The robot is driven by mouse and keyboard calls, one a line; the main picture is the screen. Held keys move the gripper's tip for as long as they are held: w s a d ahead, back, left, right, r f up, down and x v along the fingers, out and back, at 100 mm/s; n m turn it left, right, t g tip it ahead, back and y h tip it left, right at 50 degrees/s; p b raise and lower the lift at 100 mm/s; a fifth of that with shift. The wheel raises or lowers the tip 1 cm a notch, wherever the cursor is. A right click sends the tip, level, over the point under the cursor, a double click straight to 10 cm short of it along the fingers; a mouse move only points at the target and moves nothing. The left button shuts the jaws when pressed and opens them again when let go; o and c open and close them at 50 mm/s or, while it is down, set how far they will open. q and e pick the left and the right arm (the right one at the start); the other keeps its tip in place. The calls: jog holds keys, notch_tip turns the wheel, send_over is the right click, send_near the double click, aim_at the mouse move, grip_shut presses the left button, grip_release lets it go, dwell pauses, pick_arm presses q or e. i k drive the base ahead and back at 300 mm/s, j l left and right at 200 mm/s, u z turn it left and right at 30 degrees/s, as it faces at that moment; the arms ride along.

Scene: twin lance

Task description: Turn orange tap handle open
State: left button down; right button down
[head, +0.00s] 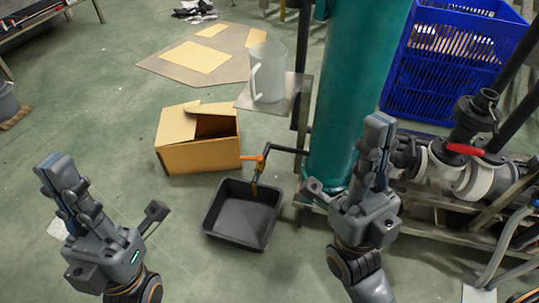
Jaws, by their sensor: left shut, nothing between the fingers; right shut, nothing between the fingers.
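The orange tap handle (252,158) sits on a small tap at the end of a thin dark pipe that comes out from the teal column (355,80). The handle points to the left in the picture. The tap's spout (255,186) hangs down over a black tray (236,238) on the floor. My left gripper (95,190) is shut and empty, at the lower left, well apart from the tap. My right gripper (350,160) is shut and empty, in front of the column's base, to the right of the tap and apart from it.
An open cardboard box (198,155) stands just left of the handle. A whitish jug (267,75) stands on a small plate (300,88) above. Pipes with a red-handled valve (465,149) and a blue crate (440,60) are at the right.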

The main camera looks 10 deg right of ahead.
aim_at(259, 158)
jog(key=i+j+z, duration=0.1)
jog(key=z, duration=0.3)
jog(key=j+z, duration=0.2)
jog(key=z, duration=0.2)
jog(key=i+j+z, duration=0.1)
jog(key=z, duration=0.3)
jog(key=j+z, duration=0.25)
jog(key=z, duration=0.15)
jog(key=j, duration=2)
